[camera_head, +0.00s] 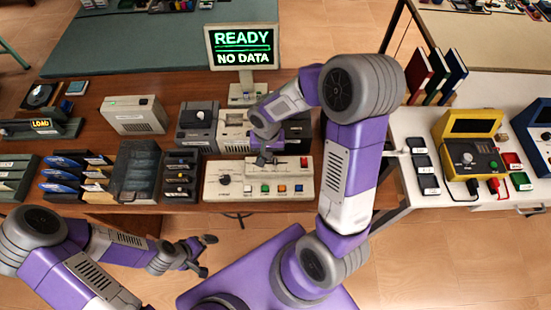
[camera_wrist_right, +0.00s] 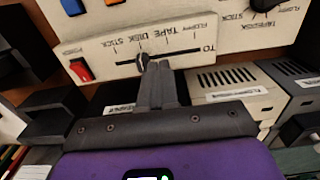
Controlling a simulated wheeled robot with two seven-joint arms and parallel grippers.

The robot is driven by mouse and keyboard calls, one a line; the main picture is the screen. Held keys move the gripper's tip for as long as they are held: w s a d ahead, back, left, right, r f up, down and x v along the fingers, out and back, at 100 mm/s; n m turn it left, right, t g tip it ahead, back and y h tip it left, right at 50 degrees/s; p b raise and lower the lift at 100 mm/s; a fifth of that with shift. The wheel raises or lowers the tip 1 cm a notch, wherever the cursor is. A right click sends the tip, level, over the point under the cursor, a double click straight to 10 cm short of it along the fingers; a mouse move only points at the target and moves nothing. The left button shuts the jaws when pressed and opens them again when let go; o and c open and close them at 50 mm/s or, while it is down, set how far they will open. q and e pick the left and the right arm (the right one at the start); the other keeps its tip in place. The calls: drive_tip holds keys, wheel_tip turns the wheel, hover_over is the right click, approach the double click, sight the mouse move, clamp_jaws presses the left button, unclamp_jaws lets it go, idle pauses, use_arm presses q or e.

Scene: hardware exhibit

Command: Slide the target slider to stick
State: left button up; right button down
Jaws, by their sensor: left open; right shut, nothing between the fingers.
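The control panel (camera_head: 210,190) is a cream box at the front of the wooden table, with a dial and several coloured buttons. In the right wrist view its target slider (camera_wrist_right: 142,59) is a dark knob in a long slot, marked TO, with FLOPPY, TAPE, DISK and STICK labels. The knob stands toward the STICK end, nearest the DISK label. My right gripper (camera_wrist_right: 156,68) is shut and empty, its fingertips beside the knob; contact is unclear. It also shows over the panel's back edge in the head view (camera_head: 264,160). My left gripper (camera_head: 207,255) is open, in front of the table.
A monitor (camera_head: 242,48) reading READY, NO DATA stands behind the panel. Drive boxes (camera_head: 198,125) stand close behind the panel. A red power switch (camera_wrist_right: 80,69) sits beside the slot. Card racks (camera_head: 137,170) are to the left. A white table (camera_head: 415,200) stands right.

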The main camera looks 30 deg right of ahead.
sight(277, 160)
drive_tip(key=shift+f+b, duration=1.3)
drive_tip(key=shift+f, duration=0.15)
drive_tip(key=shift+s+d, duration=0.45)
drive_tip(key=shift+d, duration=0.3)
drive_tip(key=shift+s+d, duration=0.45)
drive_tip(key=shift+d, duration=0.25)
drive_tip(key=shift+w+a, duration=0.15)
drive_tip(key=shift+a, duration=0.1)
idle(0.7)
wheel_tip(277, 160, up, 7)
drive_tip(key=p, duration=0.5)
drive_tip(key=shift+r, duration=0.1)
idle(0.5)
